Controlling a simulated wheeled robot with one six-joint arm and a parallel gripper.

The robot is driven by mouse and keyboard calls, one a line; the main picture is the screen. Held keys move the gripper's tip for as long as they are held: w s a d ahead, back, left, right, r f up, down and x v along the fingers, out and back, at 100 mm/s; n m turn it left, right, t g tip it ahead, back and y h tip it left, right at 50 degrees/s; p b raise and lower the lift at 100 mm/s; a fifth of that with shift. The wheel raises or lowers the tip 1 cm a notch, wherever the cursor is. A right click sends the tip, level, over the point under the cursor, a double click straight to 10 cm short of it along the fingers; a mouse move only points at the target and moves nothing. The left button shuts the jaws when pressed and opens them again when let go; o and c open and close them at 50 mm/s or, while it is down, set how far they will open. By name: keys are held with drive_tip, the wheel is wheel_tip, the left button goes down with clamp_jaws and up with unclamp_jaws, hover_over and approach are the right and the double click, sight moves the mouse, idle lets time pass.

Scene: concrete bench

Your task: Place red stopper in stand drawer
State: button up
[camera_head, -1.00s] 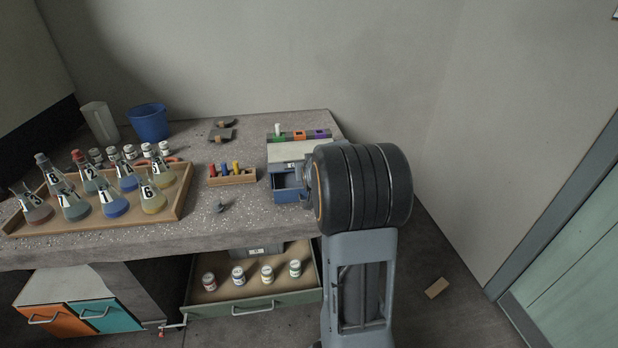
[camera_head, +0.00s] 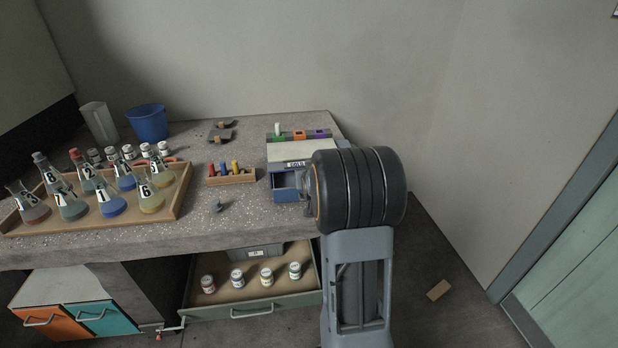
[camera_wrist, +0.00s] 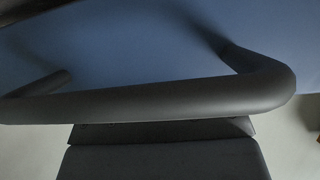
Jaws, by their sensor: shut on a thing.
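The stand (camera_head: 300,152) is a pale-topped block at the right end of the bench. Its blue drawer (camera_head: 290,195) is partly open on the front, and the inside that shows looks empty. In the wrist view, the drawer's blue face (camera_wrist: 130,45) fills the top, with a dark handle bar (camera_wrist: 150,103) across it. My gripper (camera_wrist: 162,125) is shut on this handle. My arm hides the gripper in the head view. A red stopper (camera_head: 74,154) sits in the neck of a flask at the back of the wooden tray.
The wooden tray (camera_head: 180,203) holds several numbered flasks. A small rack (camera_head: 232,179) with red, blue and yellow pieces stands left of the stand. A dark small item (camera_head: 218,206) lies on the bench. A lower bench drawer (camera_head: 250,309) with jars is open.

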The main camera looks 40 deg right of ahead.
drive_tip(key=o, duration=0.9)
drive_tip(key=shift+s+a+f+g, duration=0.1)
drive_tip(key=shift+s+f+g, duration=0.05)
drive_tip(key=shift+f, duration=0.3)
drive_tip(key=shift+s+f+g, duration=0.1)
drive_tip(key=shift+f+g, duration=0.05)
drive_tip(key=shift+f, duration=0.25)
drive_tip(key=shift+r+p, duration=0.45)
drive_tip(key=shift+p, duration=0.15)
drive_tip(key=r+p+v, duration=0.1)
drive_tip(key=p+v, duration=0.1)
drive_tip(key=v, duration=0.9)
drive_tip(key=s+a+n+g+y, duration=0.2)
drive_tip(key=s+a, duration=0.2)
drive_tip(key=a, duration=0.3)
drive_tip(key=s+a+n+g+y, duration=0.1)
drive_tip(key=s+a+g+y, duration=0.1)
drive_tip(key=s+a, duration=0.3)
drive_tip(key=s+a+f+n+g+y, duration=0.1)
drive_tip(key=s+a+n+g+y, duration=0.1)
drive_tip(key=s+a, duration=0.3)
drive_tip(key=shift+s+a+n+g, duration=0.15)
drive_tip(key=shift+a+g, duration=0.3)
drive_tip(key=shift+a, duration=0.5)
drive_tip(key=shift+s+a+n+g, duration=0.15)
drive_tip(key=shift+a+g, duration=0.3)
drive_tip(key=shift+a, duration=0.55)
drive_tip(key=shift+w, duration=0.15)
